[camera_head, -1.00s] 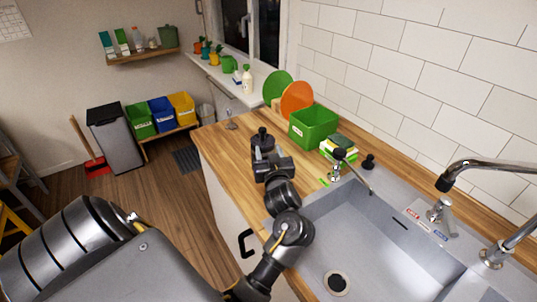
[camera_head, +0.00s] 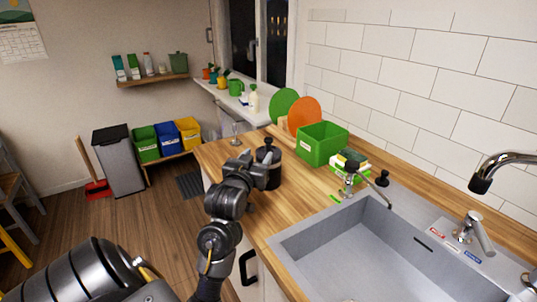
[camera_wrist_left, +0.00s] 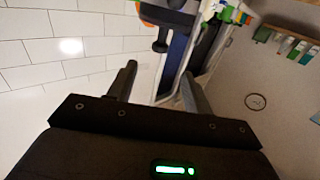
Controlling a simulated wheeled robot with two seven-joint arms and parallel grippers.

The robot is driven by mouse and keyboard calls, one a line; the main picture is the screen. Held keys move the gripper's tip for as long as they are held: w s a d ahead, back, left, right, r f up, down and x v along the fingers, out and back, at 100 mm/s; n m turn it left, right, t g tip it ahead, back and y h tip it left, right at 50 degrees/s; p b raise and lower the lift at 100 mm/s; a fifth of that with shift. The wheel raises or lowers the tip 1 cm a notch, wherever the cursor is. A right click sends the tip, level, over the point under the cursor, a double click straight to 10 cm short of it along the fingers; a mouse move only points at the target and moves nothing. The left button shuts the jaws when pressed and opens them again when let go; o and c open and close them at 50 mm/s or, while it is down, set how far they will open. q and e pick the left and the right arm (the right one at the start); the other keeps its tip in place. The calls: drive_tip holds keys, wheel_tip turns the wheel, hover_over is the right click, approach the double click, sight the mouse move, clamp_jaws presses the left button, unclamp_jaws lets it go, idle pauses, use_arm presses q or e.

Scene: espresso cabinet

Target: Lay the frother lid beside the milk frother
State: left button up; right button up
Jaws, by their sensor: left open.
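The milk frother (camera_head: 273,175) is a dark cylinder standing on the wooden counter. The frother lid (camera_head: 268,152), dark with a small round knob, sits on top of it. In the left wrist view the dark lid (camera_wrist_left: 172,17) appears upside down at the top, its knob hanging down between and beyond the fingers. My left gripper (camera_head: 258,160) is beside the frother, on its left in the head view, and partly covers it. Its two fingers stand apart in the left wrist view (camera_wrist_left: 158,85) with nothing between them. I cannot tell whether it touches the frother. My right gripper is out of view.
A green crate (camera_head: 322,145) stands behind the frother, with green and orange round boards (camera_head: 305,115) by it. The counter is bare in front of the frother (camera_head: 290,200).

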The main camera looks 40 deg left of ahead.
sight(269, 138)
use_arm(q)
drive_tip(key=shift+p+x, duration=0.4)
drive_tip(key=shift+x, duration=2.45)
drive_tip(key=shift+w, duration=0.15)
drive_tip(key=p+x, duration=0.1)
drive_tip(key=x, duration=0.3)
drive_tip(key=shift+w+a+r+p, duration=0.1)
drive_tip(key=shift+w+a+p, duration=0.05)
drive_tip(key=shift+w+p, duration=0.15)
drive_tip(key=shift+w, duration=0.15)
drive_tip(key=shift+c, duration=0.3)
clamp_jaws()
